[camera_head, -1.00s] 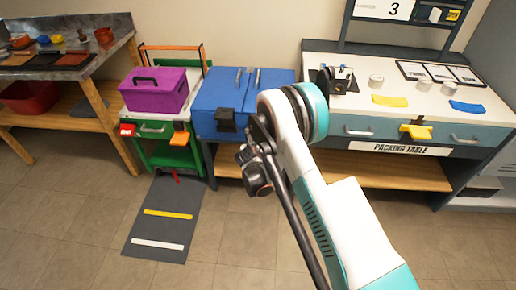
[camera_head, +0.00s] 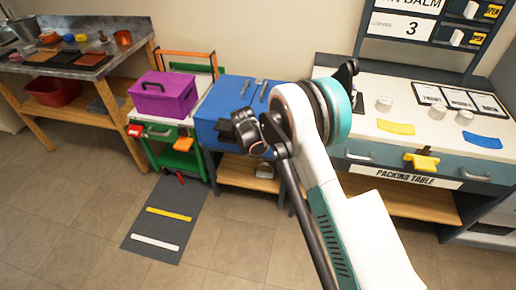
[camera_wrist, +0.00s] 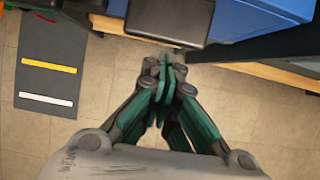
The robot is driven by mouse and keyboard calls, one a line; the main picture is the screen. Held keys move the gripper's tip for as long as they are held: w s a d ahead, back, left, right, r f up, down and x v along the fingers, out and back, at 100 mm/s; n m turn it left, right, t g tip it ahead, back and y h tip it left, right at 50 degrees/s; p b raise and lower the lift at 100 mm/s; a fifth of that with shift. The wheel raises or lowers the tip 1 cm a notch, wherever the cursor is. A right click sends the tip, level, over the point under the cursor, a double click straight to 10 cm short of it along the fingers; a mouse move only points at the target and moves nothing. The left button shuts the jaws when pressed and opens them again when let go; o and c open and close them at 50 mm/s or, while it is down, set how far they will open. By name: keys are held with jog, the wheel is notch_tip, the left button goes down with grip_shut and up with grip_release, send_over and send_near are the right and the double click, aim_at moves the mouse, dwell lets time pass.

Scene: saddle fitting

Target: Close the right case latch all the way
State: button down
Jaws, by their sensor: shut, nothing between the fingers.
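The blue case (camera_head: 232,92) stands on a low stand left of the packing table in the head view, partly hidden behind my arm. In the wrist view its blue side (camera_wrist: 262,14) shows at the top right. A dark rectangular plate (camera_wrist: 168,18), apparently a latch, sits at the top middle there; I cannot tell whether it is the right one or how far it is closed. My gripper (camera_wrist: 172,64) is shut and empty, its fingertips just below the plate in the picture; contact is unclear.
A purple box (camera_head: 163,96) sits on the green cart (camera_head: 176,157) at left. The packing table (camera_head: 375,110) is at right, with a yellow clamp-like part (camera_head: 422,161) on its front. A dark mat (camera_head: 165,228) lies on the otherwise clear floor.

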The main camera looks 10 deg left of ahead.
jog(key=shift+w+r, duration=0.9)
jog(key=shift+w, duration=0.15)
